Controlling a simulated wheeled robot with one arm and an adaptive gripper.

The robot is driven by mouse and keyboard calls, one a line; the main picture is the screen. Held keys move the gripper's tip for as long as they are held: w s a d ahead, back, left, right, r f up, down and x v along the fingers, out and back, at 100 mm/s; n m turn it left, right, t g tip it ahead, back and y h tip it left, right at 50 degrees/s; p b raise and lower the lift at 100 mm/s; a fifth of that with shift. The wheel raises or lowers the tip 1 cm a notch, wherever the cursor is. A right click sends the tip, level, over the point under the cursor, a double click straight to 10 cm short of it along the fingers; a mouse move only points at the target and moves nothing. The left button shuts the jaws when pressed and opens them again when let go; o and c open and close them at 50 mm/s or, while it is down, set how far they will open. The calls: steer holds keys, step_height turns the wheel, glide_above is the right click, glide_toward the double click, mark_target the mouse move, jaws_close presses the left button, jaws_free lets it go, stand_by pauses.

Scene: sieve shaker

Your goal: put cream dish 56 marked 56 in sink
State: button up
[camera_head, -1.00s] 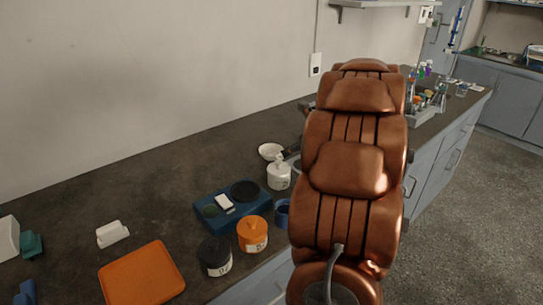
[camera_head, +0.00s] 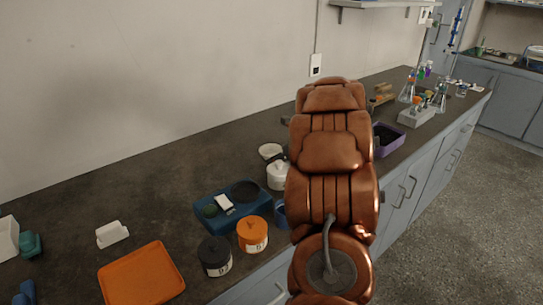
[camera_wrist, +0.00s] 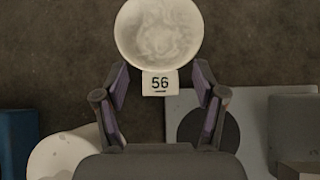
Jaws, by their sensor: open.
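The cream dish 56 (camera_wrist: 159,33) is round and shallow, with a small tag reading 56 on its near side, in the wrist view. My gripper (camera_wrist: 161,82) is open, its two fingers on either side of the tag and just short of the bowl. Nothing is held. In the head view, a small cream bowl behind a white lidded jar appears to be this dish (camera_head: 270,152). My arm hides my gripper there. I cannot pick out a sink in either view.
The white jar (camera_head: 278,176), blue tray (camera_head: 234,222), orange jar (camera_head: 253,235) and dark jar (camera_head: 215,257) crowd the counter's front. An orange tray (camera_head: 141,275) lies left. A purple bin (camera_head: 387,141) and glassware stand right. Counter (camera_head: 150,190) toward the wall is clear.

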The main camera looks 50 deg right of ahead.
jaws_close()
stand_by(0.6)
